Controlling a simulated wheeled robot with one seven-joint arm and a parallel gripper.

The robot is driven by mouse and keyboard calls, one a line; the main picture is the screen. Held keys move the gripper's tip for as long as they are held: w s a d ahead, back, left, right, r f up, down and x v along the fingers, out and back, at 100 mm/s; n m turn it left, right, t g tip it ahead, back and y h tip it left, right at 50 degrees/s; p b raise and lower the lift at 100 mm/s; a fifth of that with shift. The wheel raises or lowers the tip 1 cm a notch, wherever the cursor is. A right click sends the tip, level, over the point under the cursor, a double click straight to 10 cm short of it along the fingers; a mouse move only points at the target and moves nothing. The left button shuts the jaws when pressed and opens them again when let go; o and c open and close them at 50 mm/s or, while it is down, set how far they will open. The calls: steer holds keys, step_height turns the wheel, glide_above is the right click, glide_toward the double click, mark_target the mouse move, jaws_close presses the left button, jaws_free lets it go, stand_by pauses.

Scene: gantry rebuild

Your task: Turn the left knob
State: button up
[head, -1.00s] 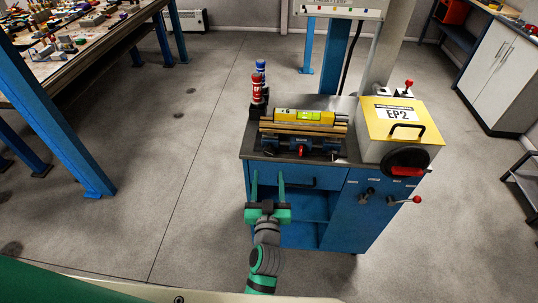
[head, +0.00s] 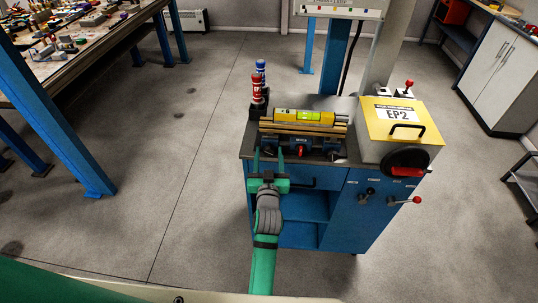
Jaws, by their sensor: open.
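A dark knob (head: 366,195) sits on the blue front panel of the machine cabinet, the left one of two controls there. The fingertips overlap the bench edge in the picture, near the vise. I see nothing between the fingers but the bench front behind them.
The vise (head: 300,151) has a red handle, and a yellow level (head: 305,116) lies above it. A yellow-topped EP2 box (head: 400,118) with a black and red handwheel (head: 407,163) stands above the knobs.

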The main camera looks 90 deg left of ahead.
steer(key=c, duration=1)
steer(key=shift+c, duration=0.2)
steer(key=shift+n, duration=1.2)
steer(key=shift+s+n, duration=0.1)
steer(key=shift+n, duration=1.5)
steer(key=shift+h, duration=0.3)
